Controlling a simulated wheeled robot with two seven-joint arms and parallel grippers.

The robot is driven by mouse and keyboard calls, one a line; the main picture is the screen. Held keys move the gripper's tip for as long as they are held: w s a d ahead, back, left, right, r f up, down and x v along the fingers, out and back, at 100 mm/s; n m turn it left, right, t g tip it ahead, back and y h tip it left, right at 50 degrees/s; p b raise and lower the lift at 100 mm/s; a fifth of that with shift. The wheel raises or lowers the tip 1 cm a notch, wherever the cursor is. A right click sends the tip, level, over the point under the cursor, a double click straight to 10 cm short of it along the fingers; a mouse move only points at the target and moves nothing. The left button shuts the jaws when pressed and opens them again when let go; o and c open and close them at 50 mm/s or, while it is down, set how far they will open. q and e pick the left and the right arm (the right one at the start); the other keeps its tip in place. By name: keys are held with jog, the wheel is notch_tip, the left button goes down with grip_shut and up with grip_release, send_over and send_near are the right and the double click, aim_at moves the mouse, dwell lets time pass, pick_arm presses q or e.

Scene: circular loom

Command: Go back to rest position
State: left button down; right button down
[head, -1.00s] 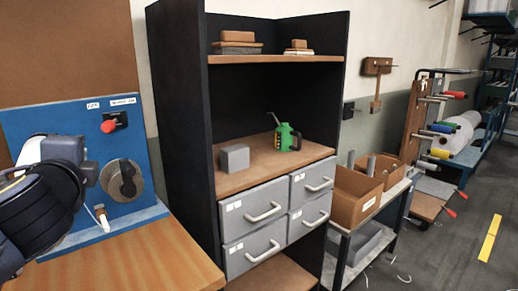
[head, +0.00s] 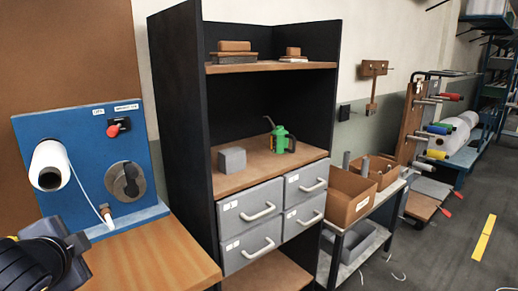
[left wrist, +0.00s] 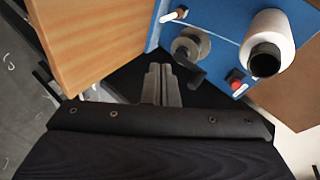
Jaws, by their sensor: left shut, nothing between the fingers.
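My left arm shows at the lower left of the head view, in front of the wooden table; its fingertips are not clearly visible there. In the left wrist view my left gripper (left wrist: 162,85) has its fingers together, with nothing between them. It is apart from the blue panel (head: 85,135), which carries a white spool (head: 50,165), a grey round disc (head: 125,182) and a red button (head: 113,130). A white thread runs from the spool down to a small fitting (head: 106,216). The panel also shows in the left wrist view (left wrist: 215,45). My right gripper is not in view.
A wooden table (head: 155,255) lies below the panel. A black shelf unit (head: 178,120) with grey drawers (head: 250,215) stands beside it, holding a grey block (head: 232,159) and a green oil can (head: 282,141). Brown bins (head: 350,197) are further right. Floor at the right is open.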

pick_arm(q)
jog(key=s+d+f+n+g+h+p, duration=0.5)
jog(key=s+d+f+n+h, duration=0.3)
jog(key=s+d+f+n, duration=0.3)
jog(key=s+d+f, duration=0.1)
jog(key=s+f, duration=0.1)
jog(key=s, duration=0.2)
jog(key=shift+s+g, duration=0.3)
jog(key=c, duration=2.2)
grip_release()
